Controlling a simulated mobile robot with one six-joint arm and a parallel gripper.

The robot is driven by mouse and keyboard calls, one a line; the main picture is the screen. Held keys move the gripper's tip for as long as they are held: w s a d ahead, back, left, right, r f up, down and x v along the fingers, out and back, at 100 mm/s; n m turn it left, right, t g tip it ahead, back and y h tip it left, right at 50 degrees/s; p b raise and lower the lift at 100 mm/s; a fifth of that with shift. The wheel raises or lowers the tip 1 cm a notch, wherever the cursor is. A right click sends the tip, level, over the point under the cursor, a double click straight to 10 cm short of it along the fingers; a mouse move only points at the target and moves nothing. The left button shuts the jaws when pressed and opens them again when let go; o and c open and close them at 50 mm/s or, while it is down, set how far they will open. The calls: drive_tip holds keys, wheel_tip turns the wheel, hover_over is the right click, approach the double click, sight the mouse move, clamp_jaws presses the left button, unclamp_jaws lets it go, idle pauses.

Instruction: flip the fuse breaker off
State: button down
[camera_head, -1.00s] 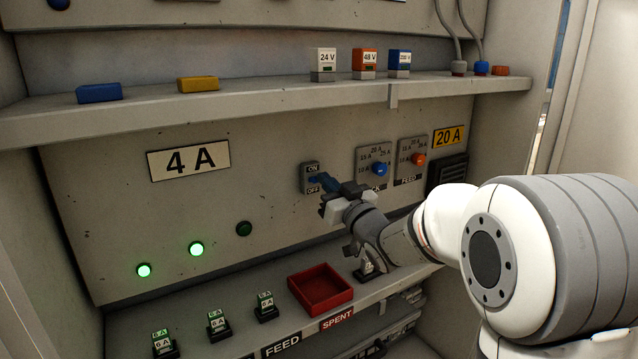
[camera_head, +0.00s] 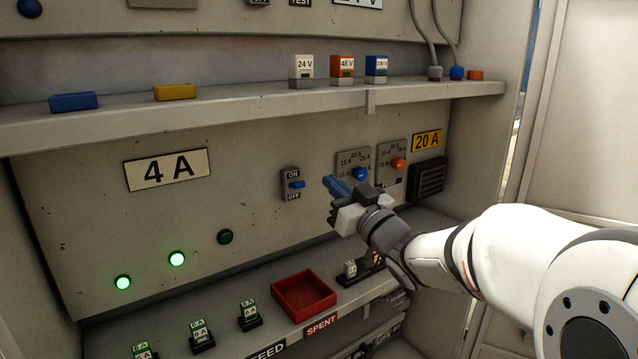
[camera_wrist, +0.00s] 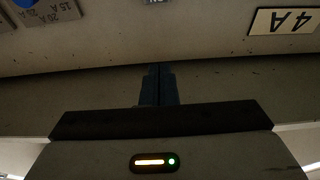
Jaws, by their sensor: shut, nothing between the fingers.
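The fuse breaker (camera_head: 290,184) is a small grey switch plate on the back panel, with ON above and OFF below.
Two rotary dial plates with a blue knob (camera_head: 360,174) and an orange knob (camera_head: 398,164) are right of the breaker, close to my gripper. A shelf (camera_head: 220,116) juts out above. Below stand a red tray (camera_head: 304,292) and several fuses. Two green lamps (camera_head: 176,258) glow.

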drive_tip(key=shift+s+d, duration=0.5)
drive_tip(key=shift+s, duration=0.2)
drive_tip(key=p, duration=0.2)
drive_tip(key=r+g+h+p, duration=0.1)
drive_tip(key=p, duration=0.2)
drive_tip(key=r+g+p, duration=0.1)
drive_tip(key=p, duration=0.2)
drive_tip(key=shift+w+a+h, duration=0.3)
drive_tip(key=shift+w+h, duration=0.1)
drive_tip(key=shift+f, duration=0.1)
